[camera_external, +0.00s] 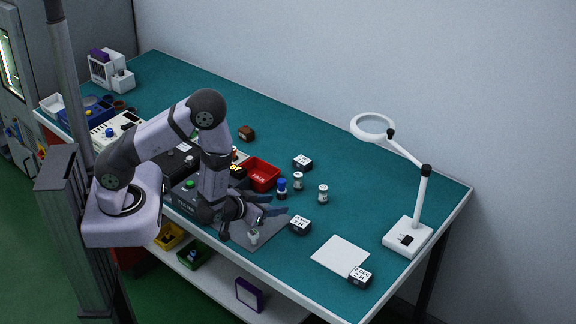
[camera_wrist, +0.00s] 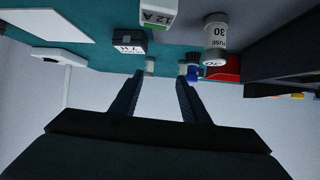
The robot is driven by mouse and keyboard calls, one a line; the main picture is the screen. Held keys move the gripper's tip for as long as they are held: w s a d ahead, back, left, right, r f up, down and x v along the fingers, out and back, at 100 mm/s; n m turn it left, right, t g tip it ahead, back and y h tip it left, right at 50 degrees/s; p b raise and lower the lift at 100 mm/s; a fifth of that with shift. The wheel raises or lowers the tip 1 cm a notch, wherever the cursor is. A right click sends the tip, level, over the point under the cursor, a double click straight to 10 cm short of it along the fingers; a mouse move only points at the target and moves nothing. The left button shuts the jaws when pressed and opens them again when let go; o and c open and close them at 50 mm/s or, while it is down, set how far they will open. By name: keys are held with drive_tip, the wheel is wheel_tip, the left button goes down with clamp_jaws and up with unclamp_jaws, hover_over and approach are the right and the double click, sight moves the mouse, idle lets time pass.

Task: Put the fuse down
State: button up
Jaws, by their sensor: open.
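A small pale fuse (camera_external: 253,237) stands on the grey mat near the front edge of the bench. In the wrist view a grey-and-white fuse marked 30 (camera_wrist: 215,40) is at the upper right, outside the fingers; it looks like the same one. My gripper (camera_external: 268,208) is open, low over the bench, just behind and above the fuse in the external view. In the wrist view its two dark fingers (camera_wrist: 158,88) are apart, with nothing held between them. Whether a finger touches the fuse cannot be told.
A blue-topped cylinder (camera_external: 282,188), small pale cylinders (camera_external: 323,193) and a red FAIL bin (camera_external: 262,174) lie behind. A magnifier lamp (camera_external: 408,235) and white sheet (camera_external: 341,255) are right. A green-edged 12 A piece (camera_wrist: 158,15) shows.

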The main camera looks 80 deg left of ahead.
drive_tip(key=shift+m+t+y, duration=0.3)
drive_tip(key=shift+t, duration=0.5)
drive_tip(key=s+f, duration=0.1)
drive_tip(key=s, duration=0.2)
drive_tip(key=s+f+p, duration=0.1)
drive_tip(key=s, duration=0.2)
drive_tip(key=s+f, duration=0.2)
drive_tip(key=s, duration=0.1)
drive_tip(key=shift+s+a, duration=0.15)
drive_tip(key=shift+a, duration=0.2)
drive_tip(key=shift+s+d+f, duration=0.2)
drive_tip(key=shift+s+f, duration=0.15)
drive_tip(key=shift+f, duration=0.1)
drive_tip(key=shift+b+x, duration=0.4)
drive_tip(key=shift+x, duration=2.15)
drive_tip(key=shift+d, duration=0.1)
clamp_jaws()
